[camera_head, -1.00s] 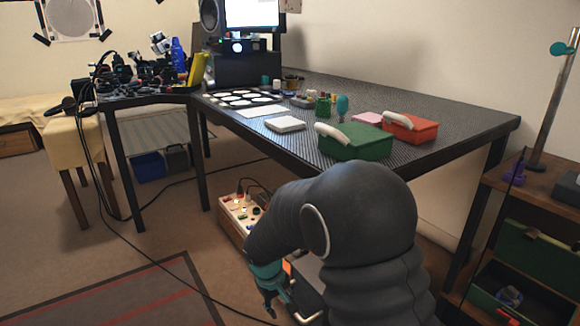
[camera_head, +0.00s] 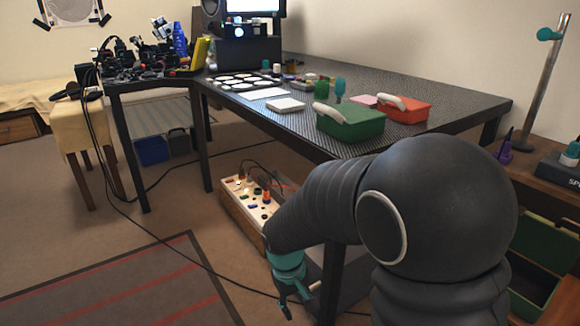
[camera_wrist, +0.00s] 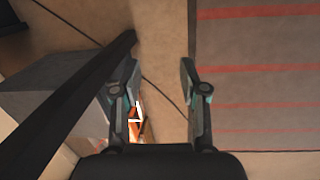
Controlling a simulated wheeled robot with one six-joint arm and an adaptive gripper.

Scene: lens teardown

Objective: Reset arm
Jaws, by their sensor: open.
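My gripper (camera_head: 290,300) hangs low in front of the table, beside the table's front leg, in the head view. In the wrist view my gripper (camera_wrist: 160,95) has its two fingers apart with nothing between them but the floor beyond. My dark arm covers the lower right of the head view and hides part of the table's near side.
The table (camera_head: 440,95) holds a green box (camera_head: 350,124), a red box (camera_head: 402,110) and small items. A wooden control box (camera_head: 250,200) with plugged cables sits on the floor. A striped rug (camera_head: 130,285) lies left. A dark table leg (camera_wrist: 75,100) is close to my gripper.

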